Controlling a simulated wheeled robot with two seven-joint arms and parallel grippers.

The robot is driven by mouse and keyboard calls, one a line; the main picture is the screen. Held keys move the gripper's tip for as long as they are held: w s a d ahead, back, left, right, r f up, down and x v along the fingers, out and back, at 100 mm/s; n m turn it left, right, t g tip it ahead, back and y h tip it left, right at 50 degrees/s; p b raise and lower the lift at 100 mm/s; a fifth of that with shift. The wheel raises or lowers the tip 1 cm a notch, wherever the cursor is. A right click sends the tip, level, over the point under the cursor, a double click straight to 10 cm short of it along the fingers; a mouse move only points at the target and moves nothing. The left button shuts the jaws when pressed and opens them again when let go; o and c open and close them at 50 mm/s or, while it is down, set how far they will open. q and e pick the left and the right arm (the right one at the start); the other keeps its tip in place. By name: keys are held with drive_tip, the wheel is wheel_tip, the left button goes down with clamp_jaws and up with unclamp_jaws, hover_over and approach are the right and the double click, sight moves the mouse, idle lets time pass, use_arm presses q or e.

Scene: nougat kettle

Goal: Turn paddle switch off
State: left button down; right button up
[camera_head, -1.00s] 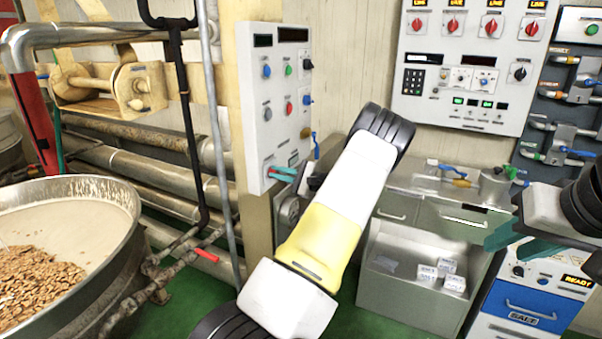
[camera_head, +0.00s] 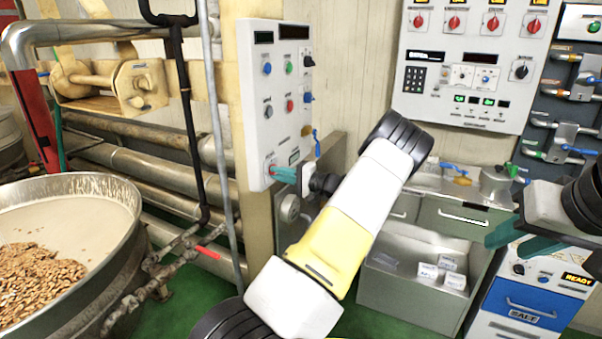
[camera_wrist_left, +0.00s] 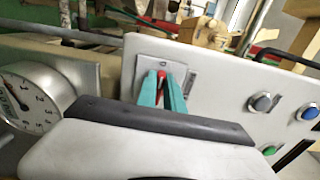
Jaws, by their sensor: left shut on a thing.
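The paddle switch is red and sits on a small light plate on the white control panel (camera_head: 275,100); in the left wrist view the red paddle (camera_wrist_left: 161,77) shows between my fingertips. My left gripper (camera_head: 274,173) has its teal fingers at the lower left of that panel, shut on the paddle switch. The fingers also show in the left wrist view (camera_wrist_left: 161,86), one on each side of the paddle, and hide part of it. My right gripper (camera_head: 518,240) is at the right, away from the panel, with its teal fingers apart and empty.
A large kettle (camera_head: 130,240) with nuts stands at the left, beside pipes and a grey pole (camera_head: 218,150). A round gauge (camera_wrist_left: 30,105) is beside the panel. A second panel (camera_head: 465,75) is on the back wall. An open bin (camera_head: 400,300) holds small white boxes.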

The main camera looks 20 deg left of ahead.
idle(0.6)
use_arm(q)
drive_tip(key=c, duration=1.5)
unclamp_jaws()
drive_tip(key=shift+o, duration=0.2)
drive_tip(key=d, duration=0.8)
drive_tip(key=shift+s, duration=0.3)
